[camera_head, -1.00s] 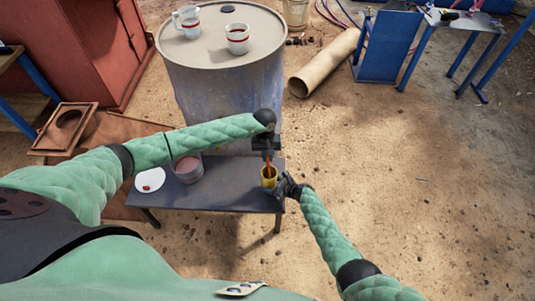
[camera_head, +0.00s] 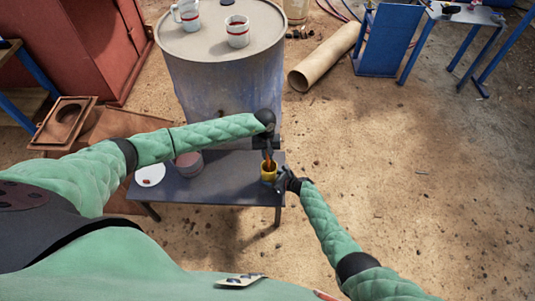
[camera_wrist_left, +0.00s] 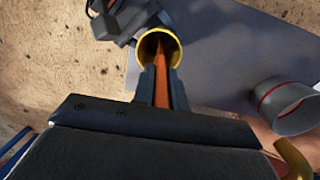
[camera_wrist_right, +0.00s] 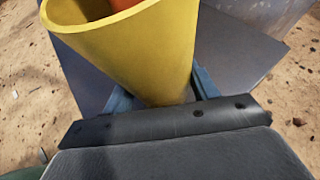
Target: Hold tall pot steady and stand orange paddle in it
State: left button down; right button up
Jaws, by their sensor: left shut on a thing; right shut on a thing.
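The tall yellow pot (camera_head: 269,176) stands at the right end of the low dark table; it fills much of the right wrist view (camera_wrist_right: 140,50). My right gripper (camera_head: 281,181) is shut on the pot from its right side. The orange paddle (camera_head: 267,163) is held from above by my left gripper (camera_head: 266,152), which is shut on it. In the left wrist view the paddle (camera_wrist_left: 161,75) runs between the fingers, and its far end is inside the pot's mouth. Whether it touches the pot's bottom is hidden.
On the low table (camera_head: 215,190) are a white plate (camera_head: 150,174) and a grey pot with a red band (camera_wrist_left: 288,103), left of the yellow pot. A large drum (camera_head: 220,85) with mugs on top stands behind. Open ground lies to the right.

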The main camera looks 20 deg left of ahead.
pick_arm(q)
jog(key=c, duration=1.3)
grip_release()
jog(key=shift+c, duration=0.2)
jog(key=r, duration=0.8)
jog(key=w+a+r, duration=0.1)
jog(key=r, duration=0.3)
pick_arm(e)
jog(key=o, duration=0.8)
pick_arm(q)
jog(key=shift+f, duration=0.1)
